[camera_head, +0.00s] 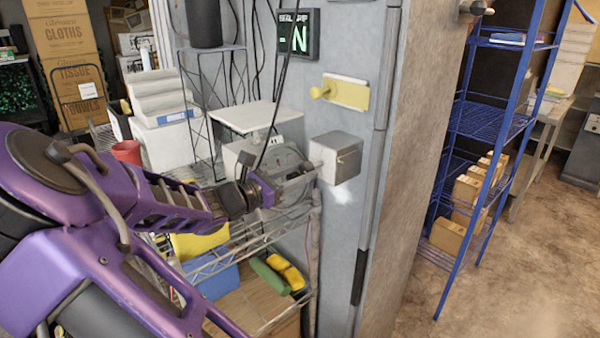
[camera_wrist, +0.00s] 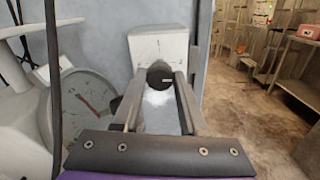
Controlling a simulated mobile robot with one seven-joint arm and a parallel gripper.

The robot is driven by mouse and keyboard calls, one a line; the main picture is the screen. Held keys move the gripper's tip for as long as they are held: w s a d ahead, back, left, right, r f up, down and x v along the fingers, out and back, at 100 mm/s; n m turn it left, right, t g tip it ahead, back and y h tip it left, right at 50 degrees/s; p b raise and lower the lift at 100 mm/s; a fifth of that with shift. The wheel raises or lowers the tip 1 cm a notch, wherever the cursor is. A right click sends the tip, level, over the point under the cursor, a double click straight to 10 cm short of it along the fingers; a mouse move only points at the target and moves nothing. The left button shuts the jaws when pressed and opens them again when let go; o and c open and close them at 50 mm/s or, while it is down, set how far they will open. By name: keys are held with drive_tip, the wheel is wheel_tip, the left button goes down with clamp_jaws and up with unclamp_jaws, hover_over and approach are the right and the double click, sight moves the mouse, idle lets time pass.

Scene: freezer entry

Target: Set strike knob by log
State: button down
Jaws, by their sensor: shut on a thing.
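A grey metal box (camera_head: 336,157) is fixed to the grey wall panel, and it also shows in the wrist view (camera_wrist: 158,45). A dark round knob (camera_wrist: 160,75) sits at its lower front, between the tips of my gripper (camera_wrist: 160,82). The two fingers are shut on this knob, one on each side. In the head view my gripper (camera_head: 308,171) reaches the box's left side, and the knob is hidden there. A yellow plate with a round yellow knob (camera_head: 345,92) is above the box. I cannot make out a log.
A dial scale (camera_head: 285,165) stands close beside my gripper on a wire rack (camera_head: 250,245). A lit display (camera_head: 297,36) hangs above. A bright white patch shows below the box. Blue shelving (camera_head: 490,120) stands right; the brown floor (camera_head: 520,280) there is open.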

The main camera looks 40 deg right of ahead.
drive_tip(key=shift+m, duration=0.3)
drive_tip(key=m, duration=0.3)
drive_tip(key=shift+f+m, duration=0.1)
drive_tip(key=shift+m, duration=0.2)
drive_tip(key=m+b, duration=0.2)
drive_tip(key=m, duration=0.2)
drive_tip(key=shift+m, duration=0.3)
drive_tip(key=m+b, duration=0.3)
drive_tip(key=m, duration=0.2)
drive_tip(key=shift+f, duration=0.1)
drive_tip(key=shift+m+b, duration=1.35)
drive_tip(key=shift+m, duration=0.65)
drive_tip(key=shift+c, duration=2.2)
unclamp_jaws()
drive_tip(key=shift+r, duration=0.2)
